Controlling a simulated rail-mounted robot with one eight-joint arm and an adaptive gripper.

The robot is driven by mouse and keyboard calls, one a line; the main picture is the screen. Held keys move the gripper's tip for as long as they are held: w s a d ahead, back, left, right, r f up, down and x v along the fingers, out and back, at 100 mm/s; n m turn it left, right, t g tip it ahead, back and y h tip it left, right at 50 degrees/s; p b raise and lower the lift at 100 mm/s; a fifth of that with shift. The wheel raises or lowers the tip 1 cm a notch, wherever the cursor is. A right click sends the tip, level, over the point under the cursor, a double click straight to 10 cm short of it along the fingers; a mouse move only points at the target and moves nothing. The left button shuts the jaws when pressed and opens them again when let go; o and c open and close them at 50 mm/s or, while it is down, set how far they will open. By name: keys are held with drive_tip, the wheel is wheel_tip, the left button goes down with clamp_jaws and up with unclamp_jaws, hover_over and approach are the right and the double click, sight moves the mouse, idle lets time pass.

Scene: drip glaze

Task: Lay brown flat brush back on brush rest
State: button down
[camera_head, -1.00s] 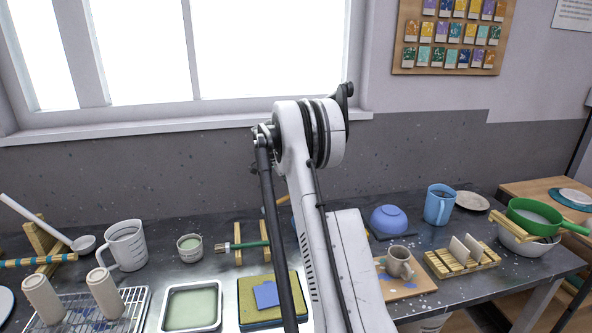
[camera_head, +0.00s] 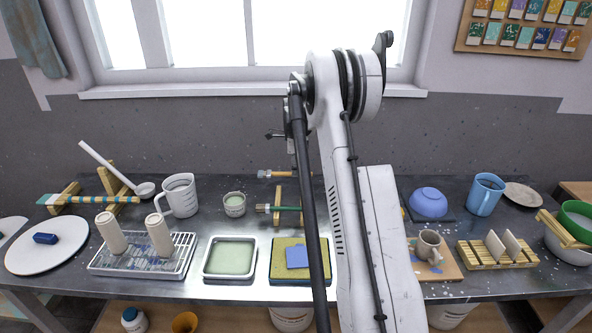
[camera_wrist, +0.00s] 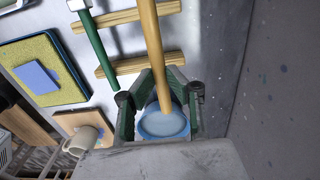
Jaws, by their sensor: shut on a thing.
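The brown flat brush (camera_wrist: 149,35) has a plain tan wooden handle in the wrist view. In the head view its metal collar and tan end (camera_head: 275,174) show left of my arm, behind the brush rest. My gripper (camera_wrist: 160,78) is shut on the handle; in the head view my arm hides it. The brush rest (camera_wrist: 127,67) has two pale wooden bars and stands on the dark table. It also shows in the head view (camera_head: 278,194). A green-handled brush (camera_wrist: 92,45) lies across the bars, apart from the brown brush.
A yellow sponge with a blue piece (camera_head: 297,257) lies in front of the rest. A glaze tray (camera_head: 230,257) and a small cup (camera_head: 234,204) are to the left. A blue bowl (camera_head: 429,203) and a mug on a board (camera_head: 430,246) are to the right.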

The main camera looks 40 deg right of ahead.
drive_tip(key=shift+f+b, duration=2.85)
drive_tip(key=shift+f, duration=0.5)
drive_tip(key=shift+f+b, duration=0.6)
drive_tip(key=shift+b, duration=0.2)
drive_tip(key=c, duration=1.6)
unclamp_jaws()
drive_tip(key=shift+r, duration=0.1)
wheel_tip(320, 180, up, 12)
drive_tip(key=shift+f, duration=0.1)
